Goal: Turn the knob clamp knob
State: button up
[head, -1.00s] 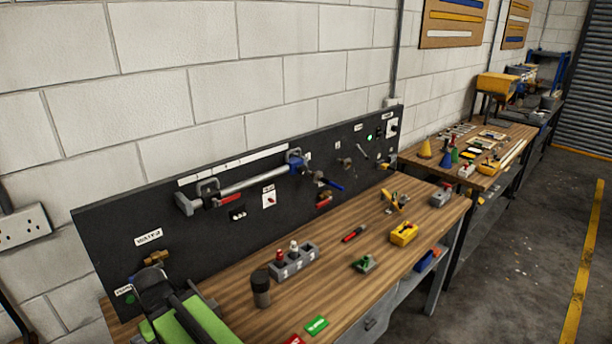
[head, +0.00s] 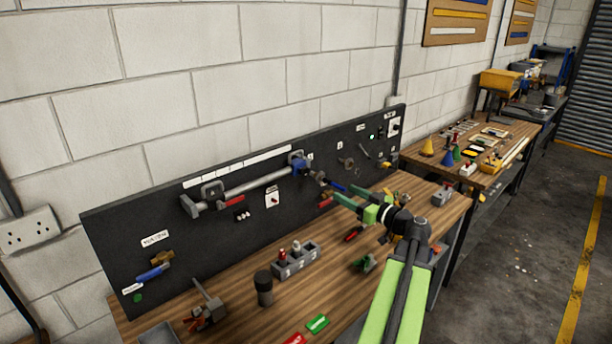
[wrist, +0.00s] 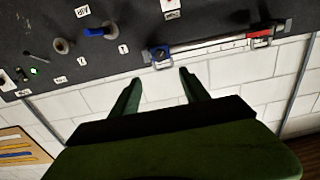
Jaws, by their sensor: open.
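A long grey bar clamp (head: 250,187) with a blue slider (head: 298,164) and a red part is mounted along the black panel. In the wrist view the clamp (wrist: 205,46) runs across the top, its blue end (wrist: 160,53) just beyond my fingertips. A small round knob (head: 347,162) sits on the panel to its right; the wrist view shows it too (wrist: 61,46). I cannot tell which part is the knob clamp knob. My gripper (head: 343,192) is open and empty, in front of the panel below and right of the blue slider. It touches nothing that I can see.
A blue-handled valve (wrist: 97,31) is near the gripper on the panel. On the wooden bench (head: 230,315) stand a grey block with several slots (head: 298,262), a dark cylinder (head: 263,288) and a grey-and-red tool (head: 207,310). The wall above the panel is bare.

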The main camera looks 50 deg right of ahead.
aim_at(307, 173)
jog(key=w, duration=0.5)
jog(key=w+d, duration=0.1)
jog(key=w, duration=1.1)
jog(key=shift+w+d, duration=0.15)
jog(key=shift+w, duration=0.05)
jog(key=shift+c, duration=0.2)
